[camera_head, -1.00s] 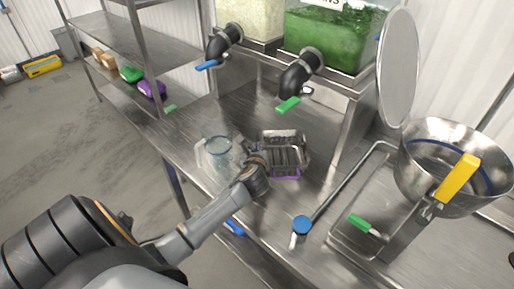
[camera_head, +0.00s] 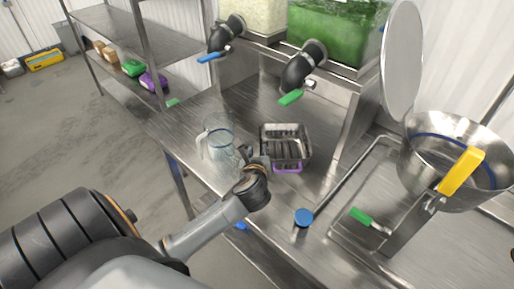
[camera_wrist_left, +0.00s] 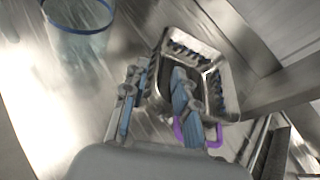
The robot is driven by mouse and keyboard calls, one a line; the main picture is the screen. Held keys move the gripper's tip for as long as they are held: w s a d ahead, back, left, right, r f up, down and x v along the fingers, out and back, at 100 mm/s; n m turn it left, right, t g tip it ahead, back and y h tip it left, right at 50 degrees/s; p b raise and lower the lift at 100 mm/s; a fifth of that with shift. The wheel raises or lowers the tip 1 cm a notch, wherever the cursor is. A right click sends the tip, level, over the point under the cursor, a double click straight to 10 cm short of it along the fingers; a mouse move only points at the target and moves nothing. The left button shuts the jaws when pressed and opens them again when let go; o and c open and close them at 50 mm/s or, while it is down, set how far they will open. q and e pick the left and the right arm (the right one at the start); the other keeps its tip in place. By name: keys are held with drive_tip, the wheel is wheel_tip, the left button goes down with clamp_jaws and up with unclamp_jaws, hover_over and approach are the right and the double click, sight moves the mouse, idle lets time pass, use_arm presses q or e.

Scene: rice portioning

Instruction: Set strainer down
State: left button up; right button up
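The strainer appears to be the rectangular metal basket (camera_head: 307,146) with a purple handle (camera_head: 288,169) on its near side. It rests on the steel counter in the head view and also shows in the wrist view (camera_wrist_left: 227,75). My left gripper (camera_head: 250,158) is just to its near left. The right finger overlaps the basket's near corner in the picture and partly hides the purple handle (camera_wrist_left: 190,133). My right gripper is out of view.
A clear pitcher (camera_head: 219,142) stands left of the basket, close to my left gripper. A blue-topped item (camera_head: 304,217) and a green-handled tool (camera_head: 364,215) lie to the right. Spouts with blue and green levers hang behind.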

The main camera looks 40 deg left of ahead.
use_arm(q)
drive_tip(key=shift+v, duration=1.65)
